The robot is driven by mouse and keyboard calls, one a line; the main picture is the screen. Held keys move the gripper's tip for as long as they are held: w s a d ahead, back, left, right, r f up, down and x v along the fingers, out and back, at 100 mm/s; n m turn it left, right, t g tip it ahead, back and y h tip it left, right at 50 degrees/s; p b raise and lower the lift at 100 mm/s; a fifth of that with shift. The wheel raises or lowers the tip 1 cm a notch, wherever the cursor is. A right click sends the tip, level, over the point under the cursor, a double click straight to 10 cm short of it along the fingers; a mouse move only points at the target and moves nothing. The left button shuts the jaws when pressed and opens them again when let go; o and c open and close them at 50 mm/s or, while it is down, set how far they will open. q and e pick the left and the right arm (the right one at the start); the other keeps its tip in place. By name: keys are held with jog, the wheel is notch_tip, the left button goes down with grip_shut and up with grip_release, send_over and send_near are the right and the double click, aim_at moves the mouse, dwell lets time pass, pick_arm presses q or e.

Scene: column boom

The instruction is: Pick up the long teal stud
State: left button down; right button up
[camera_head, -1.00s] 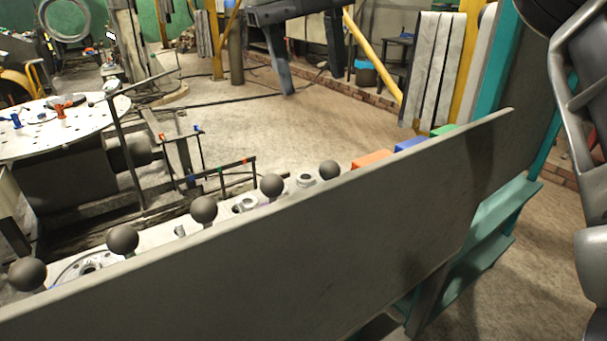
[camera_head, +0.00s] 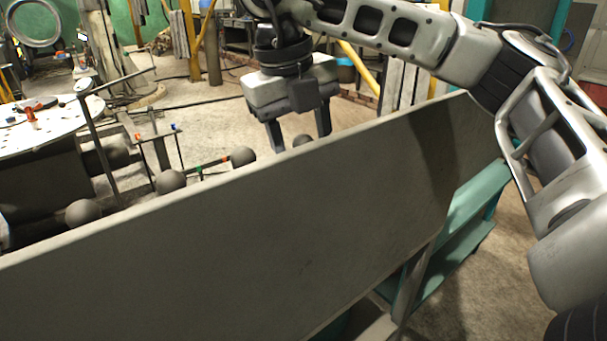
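I see no long teal stud in the head view; the bench top behind the grey panel (camera_head: 300,230) is mostly hidden. My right gripper (camera_head: 301,139) comes in from the right, over the far side of the panel. Its two dark fingers point down and stand apart with nothing visible between them but the background and a dark ball knob (camera_head: 302,141) showing near the fingertips. I cannot tell how far the fingertips are from that knob. My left gripper is not in view.
The tall grey panel crosses the picture and blocks the view of the bench. More ball knobs (camera_head: 171,181) show above its edge. A thin dark frame (camera_head: 160,150) stands behind them. A round white table (camera_head: 40,130) is at the left. Teal steps (camera_head: 470,215) are at the right.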

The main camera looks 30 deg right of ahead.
jog(key=shift+f, duration=0.4)
jog(key=c, duration=1)
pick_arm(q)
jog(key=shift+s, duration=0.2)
pick_arm(e)
jog(key=shift+r, duration=0.1)
jog(key=shift+r, duration=0.1)
